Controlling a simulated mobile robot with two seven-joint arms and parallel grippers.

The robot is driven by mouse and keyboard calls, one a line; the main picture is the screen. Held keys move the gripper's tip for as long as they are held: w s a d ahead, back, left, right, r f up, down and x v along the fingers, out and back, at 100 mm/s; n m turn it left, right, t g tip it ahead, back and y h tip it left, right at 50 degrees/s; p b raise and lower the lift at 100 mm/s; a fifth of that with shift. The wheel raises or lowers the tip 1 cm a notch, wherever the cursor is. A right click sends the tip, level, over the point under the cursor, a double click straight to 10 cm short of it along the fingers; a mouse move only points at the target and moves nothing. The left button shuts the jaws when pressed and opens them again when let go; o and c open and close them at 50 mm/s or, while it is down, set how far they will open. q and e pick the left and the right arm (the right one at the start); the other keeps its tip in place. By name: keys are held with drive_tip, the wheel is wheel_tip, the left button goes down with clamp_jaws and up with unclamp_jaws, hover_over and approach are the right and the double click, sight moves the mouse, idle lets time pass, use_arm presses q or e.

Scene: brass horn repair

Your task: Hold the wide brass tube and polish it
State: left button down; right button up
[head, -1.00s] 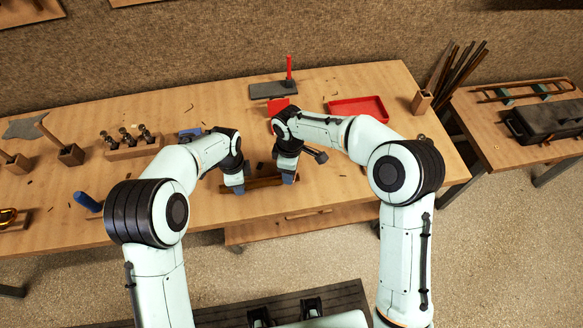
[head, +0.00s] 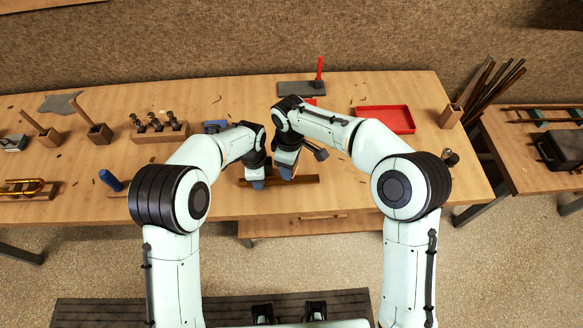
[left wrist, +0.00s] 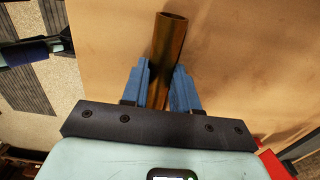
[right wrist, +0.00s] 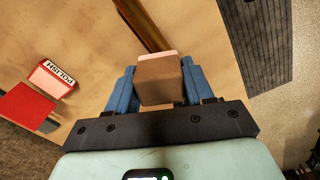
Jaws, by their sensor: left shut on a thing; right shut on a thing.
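The wide brass tube (left wrist: 168,55) sits between the blue fingers of my left gripper (left wrist: 160,88), which is shut on it; its open end points away in the left wrist view. In the head view the tube appears as a brown bar (head: 305,180) near the table's front edge, and my left gripper (head: 258,184) is at its left part. My right gripper (right wrist: 158,90) is shut on a brown block (right wrist: 158,82) with a pale pink end. The block's end faces the tube (right wrist: 146,25); I cannot tell whether they touch. My right gripper (head: 287,173) is right of the left one.
A small red-and-white box labelled polish (right wrist: 52,80) lies on the table beside the right gripper. A red tray (head: 385,108) is at the back right, a blue-handled tool (head: 110,180) at the left.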

drive_tip(key=shift+r, duration=2.2)
use_arm(q)
drive_tip(key=c, duration=0.8)
unclamp_jaws()
drive_tip(key=shift+r, duration=0.1)
wheel_tip(320, 180, up, 12)
drive_tip(key=shift+f, duration=0.1)
drive_tip(key=shift+s, duration=0.1)
use_arm(e)
drive_tip(key=shift+s+f, duration=0.1)
